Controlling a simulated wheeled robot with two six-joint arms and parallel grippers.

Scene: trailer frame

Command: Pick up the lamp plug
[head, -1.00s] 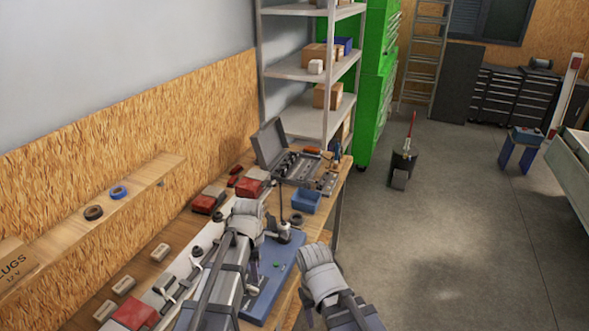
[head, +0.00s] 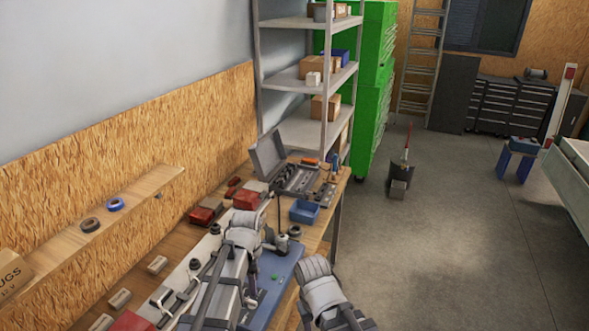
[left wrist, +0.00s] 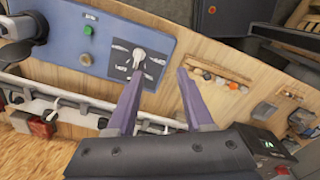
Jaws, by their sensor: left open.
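My left gripper (left wrist: 160,76) is open, its two purple fingers spread and nothing between them. It is over the workbench, beside a blue board (left wrist: 60,35). A pale plug-like piece (left wrist: 138,54) stands on a dark marked panel of that board, just past the left fingertip. Small red, orange and pale pieces (left wrist: 232,87) sit in a row on a wooden strip to the right. I cannot tell for certain which piece is the lamp plug. In the head view my left gripper (head: 252,284) points down beside the blue board (head: 278,284). My right arm shows, but its fingers do not.
A blue bin (head: 304,211), an open grey case (head: 268,158) and red-and-grey blocks (head: 246,199) are farther along the bench.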

